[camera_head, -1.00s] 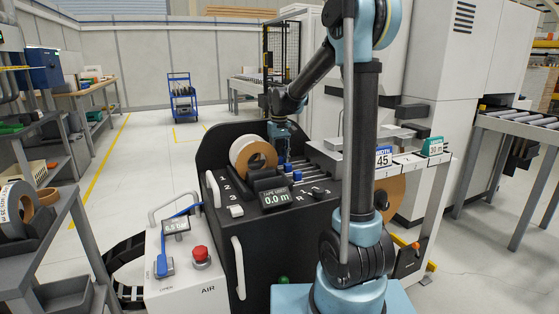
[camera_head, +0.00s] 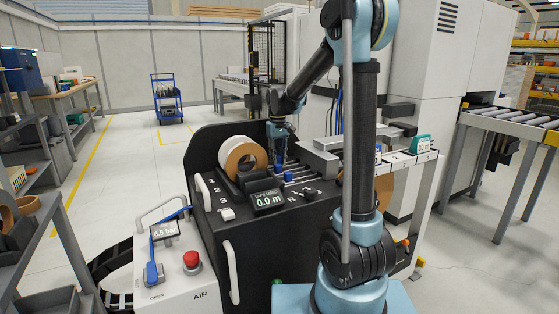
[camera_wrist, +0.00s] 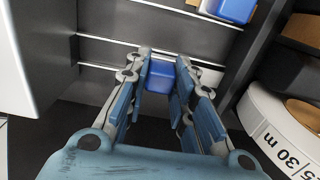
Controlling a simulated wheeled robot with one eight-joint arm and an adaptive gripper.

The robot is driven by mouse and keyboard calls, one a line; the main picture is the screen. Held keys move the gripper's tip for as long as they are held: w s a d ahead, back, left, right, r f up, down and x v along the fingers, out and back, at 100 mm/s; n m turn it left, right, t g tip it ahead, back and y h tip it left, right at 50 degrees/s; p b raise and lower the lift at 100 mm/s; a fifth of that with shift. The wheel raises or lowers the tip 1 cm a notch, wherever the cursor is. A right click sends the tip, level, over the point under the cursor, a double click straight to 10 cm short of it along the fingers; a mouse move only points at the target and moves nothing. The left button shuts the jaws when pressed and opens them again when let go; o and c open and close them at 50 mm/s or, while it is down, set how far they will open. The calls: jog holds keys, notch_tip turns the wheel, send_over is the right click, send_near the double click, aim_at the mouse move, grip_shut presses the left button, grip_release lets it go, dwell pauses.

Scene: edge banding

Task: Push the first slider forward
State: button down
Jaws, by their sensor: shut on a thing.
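My gripper (camera_wrist: 160,87) is closed around a small blue slider block (camera_wrist: 160,75) in the wrist view, with one finger on each side of it. In the head view my gripper (camera_head: 281,140) points down at the rails behind the black machine panel, and a blue block (camera_head: 280,158) shows just under it. A second blue slider block (camera_wrist: 235,9) sits apart on another rail at the top of the wrist view; in the head view a blue block (camera_head: 288,176) also stands nearer the panel's front. The fingers hide part of the held slider.
A tape roll (camera_wrist: 281,130) with printed markings is close to my gripper's right in the wrist view. In the head view the brown-and-white roll (camera_head: 241,163) sits left of the rails. A display (camera_head: 268,200) reading 0.0 m is in front. A grey wall (camera_wrist: 38,50) stands left.

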aim_at(289, 165)
jog(key=d, duration=0.1)
jog(key=w+d, duration=0.1)
jog(key=d, duration=0.1)
jog(key=w+d, duration=0.1)
jog(key=d, duration=0.1)
jog(key=shift+w, duration=0.2)
jog(key=c, duration=1.6)
grip_release()
jog(key=shift+c, duration=0.2)
jog(key=shift+r, duration=0.1)
notch_tip(289, 165, up, 12)
